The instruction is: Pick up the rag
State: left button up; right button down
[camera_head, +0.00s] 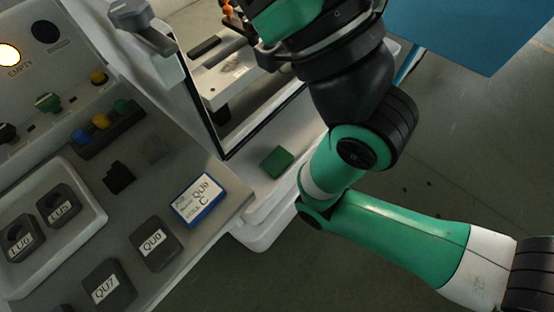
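A small dark green, block-like piece (277,161) lies on the light ledge in front of the machine's opening, left of my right arm. It may be the folded rag, but I cannot tell for sure. A small black, uneven piece (118,177) lies on the grey worktop, and I cannot tell whether it is cloth. My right arm comes in from the lower right, bends beside the ledge and runs up to the top edge. Its gripper is not visible. My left arm and gripper do not show.
The grey worktop holds labelled dark blocks (156,243), a blue-edged label card (198,200), a pale tray (78,250) with two blocks, and a rack of coloured knobs (104,129). A white control panel stands behind. A blue panel (470,35) hangs at upper right above open floor.

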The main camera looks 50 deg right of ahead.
jog(key=shift+c, duration=1.4)
grip_release()
jog(key=shift+r, duration=0.1)
